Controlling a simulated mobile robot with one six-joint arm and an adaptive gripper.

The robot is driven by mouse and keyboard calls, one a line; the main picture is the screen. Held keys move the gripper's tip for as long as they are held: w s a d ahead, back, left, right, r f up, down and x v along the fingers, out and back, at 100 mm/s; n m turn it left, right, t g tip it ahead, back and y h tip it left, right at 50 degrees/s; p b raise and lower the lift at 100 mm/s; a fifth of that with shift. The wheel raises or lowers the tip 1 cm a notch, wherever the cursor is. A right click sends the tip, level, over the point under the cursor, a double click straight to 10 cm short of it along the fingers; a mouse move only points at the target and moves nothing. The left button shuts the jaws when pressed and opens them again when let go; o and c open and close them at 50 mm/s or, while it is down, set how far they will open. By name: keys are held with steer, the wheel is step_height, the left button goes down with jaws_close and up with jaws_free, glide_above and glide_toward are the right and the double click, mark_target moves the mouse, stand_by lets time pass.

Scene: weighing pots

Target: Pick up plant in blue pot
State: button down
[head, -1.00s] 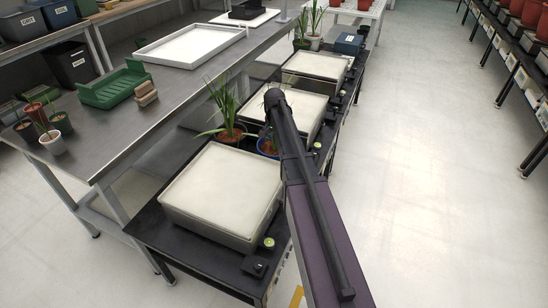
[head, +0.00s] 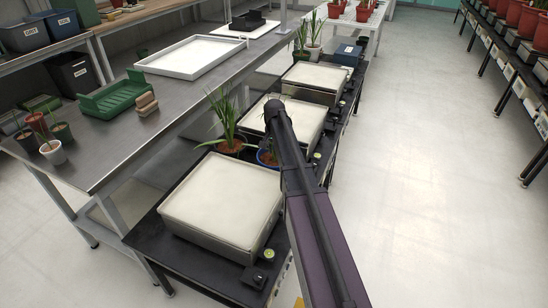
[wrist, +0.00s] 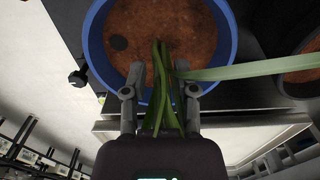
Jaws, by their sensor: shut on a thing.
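The plant in the blue pot (head: 267,157) stands on the black bench between two scales, partly hidden behind my arm in the head view. In the wrist view the blue pot (wrist: 91,48) holds brown soil, and the plant's green stems (wrist: 163,85) rise between my fingers. My gripper (wrist: 161,85) is shut around these stems, just over the pot's near rim. One long leaf stretches to the right. I cannot tell whether the pot is clear of the bench. My fingers are hidden in the head view.
Scales with pale tops stand in front (head: 222,195) and behind (head: 293,115). A steel table (head: 110,135) runs along the left. The floor on the right is clear.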

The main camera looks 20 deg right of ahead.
steer(key=shift+r, duration=0.15)
step_height(320, 180, up, 10)
steer(key=p, duration=1)
steer(key=shift+f, duration=0.2)
stand_by(0.6)
